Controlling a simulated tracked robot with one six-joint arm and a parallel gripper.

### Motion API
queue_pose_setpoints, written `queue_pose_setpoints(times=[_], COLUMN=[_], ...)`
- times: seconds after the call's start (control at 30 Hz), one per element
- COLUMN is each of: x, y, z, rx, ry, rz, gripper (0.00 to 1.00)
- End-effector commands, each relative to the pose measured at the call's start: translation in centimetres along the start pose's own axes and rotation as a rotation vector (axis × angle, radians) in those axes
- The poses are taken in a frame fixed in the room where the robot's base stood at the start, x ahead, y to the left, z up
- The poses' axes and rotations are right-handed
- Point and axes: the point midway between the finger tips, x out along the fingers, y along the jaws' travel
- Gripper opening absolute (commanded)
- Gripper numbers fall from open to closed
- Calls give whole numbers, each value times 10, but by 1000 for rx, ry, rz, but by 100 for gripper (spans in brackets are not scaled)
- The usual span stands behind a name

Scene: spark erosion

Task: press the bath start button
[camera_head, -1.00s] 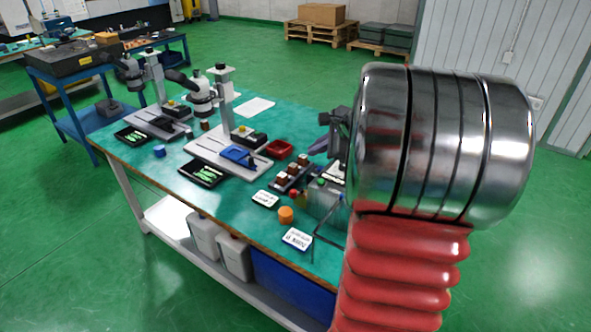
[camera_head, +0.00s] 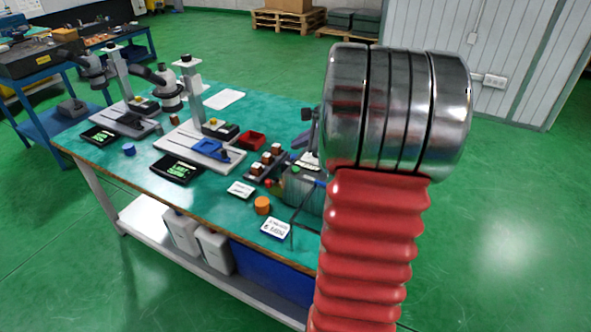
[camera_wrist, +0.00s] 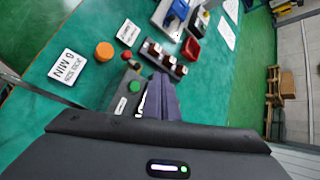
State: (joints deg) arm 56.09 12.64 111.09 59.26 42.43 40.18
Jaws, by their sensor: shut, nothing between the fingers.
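A grey bath box stands on the green table top in the head view (camera_head: 311,198), partly hidden by my arm. It has a green button (camera_head: 295,168), and a red knob (camera_head: 268,183) shows at its left. In the wrist view the green button (camera_wrist: 135,87) sits on top of the box (camera_wrist: 117,90) near a small white label, with the red knob (camera_wrist: 126,55) beyond. My gripper (camera_wrist: 161,80) is shut and empty, its dark fingers just right of the green button in that picture. Whether they touch the box cannot be told. In the head view my gripper (camera_head: 304,136) is mostly hidden behind my arm.
An orange cylinder (camera_head: 262,205), a white card (camera_head: 240,189) and an "8 MIN" card (camera_wrist: 68,67) lie near the box. A rack of brown blocks (camera_wrist: 164,58) and a red tray (camera_head: 251,140) are close behind. Microscope stands (camera_head: 205,145) fill the left of the table.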

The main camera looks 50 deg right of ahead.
Motion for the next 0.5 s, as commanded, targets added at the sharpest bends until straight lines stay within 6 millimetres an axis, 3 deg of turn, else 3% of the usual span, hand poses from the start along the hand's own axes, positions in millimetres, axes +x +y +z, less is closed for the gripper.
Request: queue_pose_setpoints(times=[0.5], x=[36], y=[26], z=[-26], rx=[1], ry=[0], rz=[1], gripper=[0])
